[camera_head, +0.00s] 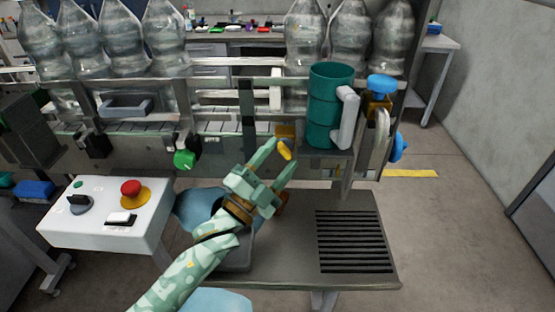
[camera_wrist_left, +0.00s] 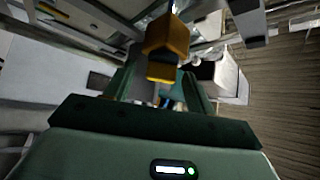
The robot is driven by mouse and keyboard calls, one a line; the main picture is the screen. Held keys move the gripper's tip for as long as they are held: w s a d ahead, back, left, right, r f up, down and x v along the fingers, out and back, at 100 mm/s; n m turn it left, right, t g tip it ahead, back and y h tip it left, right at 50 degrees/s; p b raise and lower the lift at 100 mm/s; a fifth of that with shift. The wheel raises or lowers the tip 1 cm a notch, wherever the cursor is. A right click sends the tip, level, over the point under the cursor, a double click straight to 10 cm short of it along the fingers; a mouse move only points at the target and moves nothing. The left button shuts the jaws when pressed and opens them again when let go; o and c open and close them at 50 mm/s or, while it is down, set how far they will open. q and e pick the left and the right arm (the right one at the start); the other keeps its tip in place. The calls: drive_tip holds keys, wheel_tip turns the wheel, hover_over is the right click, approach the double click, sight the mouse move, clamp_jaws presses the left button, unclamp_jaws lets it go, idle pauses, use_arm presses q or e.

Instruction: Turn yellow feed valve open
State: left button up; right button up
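The yellow feed valve (camera_head: 285,149) is on the front of the machine, a small yellow handle below an orange-brown body. My left gripper (camera_head: 281,154) is in front of it, with its two pale green fingers spread and the handle showing between their tips. In the left wrist view the valve (camera_wrist_left: 164,50) shows just beyond and between the fingertips (camera_wrist_left: 160,78). A gap shows between the fingers, and I cannot tell whether either one touches the handle. My right gripper is in neither view.
A teal cylinder (camera_head: 331,95) with a grey handle stands right of the valve. Blue knobs (camera_head: 381,84) are farther right, and a green knob (camera_head: 185,158) is to the left. A white control box (camera_head: 105,200) with a red button stands at left. A slotted grille (camera_head: 353,242) lies on the bench.

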use_arm(q)
drive_tip(key=s+a+f+p, duration=0.1)
drive_tip(key=s+a+f, duration=0.1)
drive_tip(key=s+a, duration=0.8)
drive_tip(key=s, duration=0.3)
drive_tip(key=shift+a+p, duration=0.25)
drive_tip(key=shift+p, duration=0.05)
drive_tip(key=shift+r, duration=0.1)
